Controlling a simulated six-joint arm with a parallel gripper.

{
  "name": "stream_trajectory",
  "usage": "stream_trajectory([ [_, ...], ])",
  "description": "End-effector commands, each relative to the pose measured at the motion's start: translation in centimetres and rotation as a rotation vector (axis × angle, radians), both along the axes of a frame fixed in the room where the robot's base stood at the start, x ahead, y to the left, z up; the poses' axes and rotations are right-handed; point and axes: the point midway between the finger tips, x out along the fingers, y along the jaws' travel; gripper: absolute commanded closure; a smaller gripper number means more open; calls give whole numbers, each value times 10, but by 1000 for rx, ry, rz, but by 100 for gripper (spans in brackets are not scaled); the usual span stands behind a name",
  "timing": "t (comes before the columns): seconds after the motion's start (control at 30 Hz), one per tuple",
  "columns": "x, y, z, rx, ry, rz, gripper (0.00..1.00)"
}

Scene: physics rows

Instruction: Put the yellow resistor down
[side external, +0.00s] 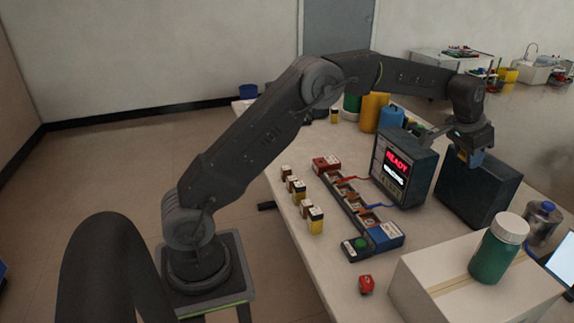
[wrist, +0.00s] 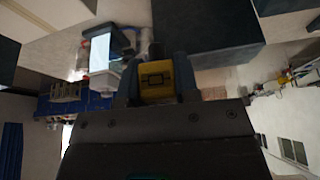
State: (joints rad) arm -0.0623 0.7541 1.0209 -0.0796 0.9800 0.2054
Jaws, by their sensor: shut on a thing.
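My gripper (side external: 466,158) is raised at the right of the side external view, in front of or above a dark box. In the wrist view my gripper (wrist: 157,85) is shut on the yellow resistor (wrist: 157,78), a small yellow block with a dark symbol on its face. The resistor is gripped between the two fingers. In the side external view I cannot make it out clearly between the fingers.
Several small blocks (side external: 316,222) stand left of the rail. A dark box (side external: 480,188), a white carton (side external: 465,280) and a green bottle (side external: 492,258) stand at the right.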

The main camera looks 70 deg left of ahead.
Motion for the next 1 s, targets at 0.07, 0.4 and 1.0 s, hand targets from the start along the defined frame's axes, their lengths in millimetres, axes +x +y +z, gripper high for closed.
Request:
stream_trajectory([
  [0.07, 0, 0, 18, 1, -3, -1, 94],
  [0.4, -3, 46, 39, -1, 8, 123, 94],
  [1.0, -82, 295, 38, -8, 31, 840, 94],
])
